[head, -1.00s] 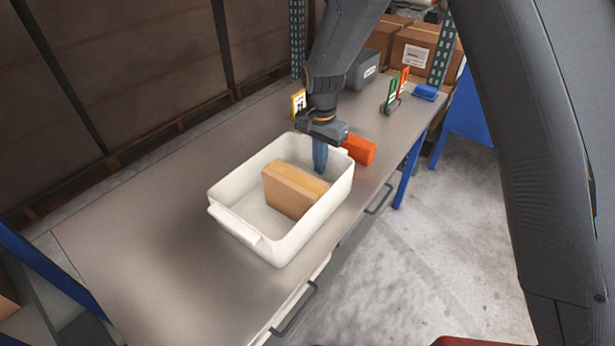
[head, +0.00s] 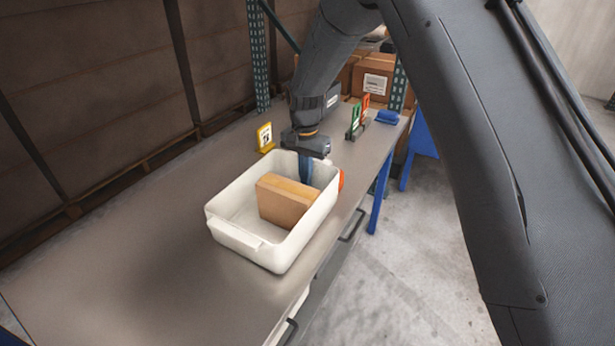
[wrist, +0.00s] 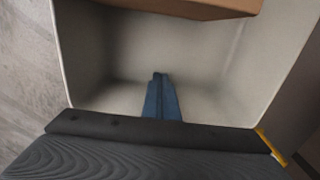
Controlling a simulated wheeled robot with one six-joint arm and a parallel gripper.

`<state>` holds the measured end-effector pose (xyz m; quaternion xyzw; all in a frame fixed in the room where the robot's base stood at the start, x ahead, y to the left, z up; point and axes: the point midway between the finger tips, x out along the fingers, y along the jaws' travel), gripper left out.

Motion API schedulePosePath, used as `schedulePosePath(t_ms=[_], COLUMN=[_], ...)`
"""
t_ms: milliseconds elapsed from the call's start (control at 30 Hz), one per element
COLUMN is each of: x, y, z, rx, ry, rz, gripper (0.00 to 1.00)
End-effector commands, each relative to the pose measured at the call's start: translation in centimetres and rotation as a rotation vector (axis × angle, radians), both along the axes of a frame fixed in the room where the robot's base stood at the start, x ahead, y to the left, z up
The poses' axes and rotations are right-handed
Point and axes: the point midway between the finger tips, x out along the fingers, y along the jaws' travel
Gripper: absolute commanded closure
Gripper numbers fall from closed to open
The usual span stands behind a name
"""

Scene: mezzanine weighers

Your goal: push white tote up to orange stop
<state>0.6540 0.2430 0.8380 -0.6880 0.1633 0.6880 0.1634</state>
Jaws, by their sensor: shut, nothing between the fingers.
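The white tote (head: 232,238) stands upright on the grey bench, with a brown cardboard box (head: 284,204) inside it. The orange stop (head: 341,181) shows only as a sliver past the tote's far right end; the tote hides the rest. I cannot tell whether the two touch. My gripper (head: 306,175) is shut and empty, its blue fingers reaching down inside the tote near its far end wall. In the wrist view the shut fingers (wrist: 157,92) are inside the tote (wrist: 85,60), apart from the box (wrist: 205,8).
The grey bench (head: 130,235) is clear on the near left. A yellow sign (head: 265,137) stands at the back edge beyond the tote. Green and red cards (head: 358,118) and a blue item (head: 387,117) sit farther along. The bench's right edge runs close beside the tote.

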Motion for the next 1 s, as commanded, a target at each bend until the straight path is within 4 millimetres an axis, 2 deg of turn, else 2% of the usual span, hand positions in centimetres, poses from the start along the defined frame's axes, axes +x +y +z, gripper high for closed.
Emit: schedulePosePath(t_ms=[167, 500, 767, 867, 967, 1000], x=[-2.0, -1.4, -1.7, -2.5, -4.5, -5.8], y=[1.5, 0.6, 0.4, -1.3, -5.1, -7.0], z=[0.7, 7.5, 9.9, 10.3, 10.6, 10.6], rx=[0.0, 0.001, 0.0, 0.0, 0.002, 0.002], ry=[-0.001, -0.003, 0.0, -0.001, -0.005, -0.008], rz=[0.004, -0.01, -0.005, 0.016, 0.064, 0.091], gripper=[1.0, 1.0, 1.0, 1.0, 1.0, 1.0])
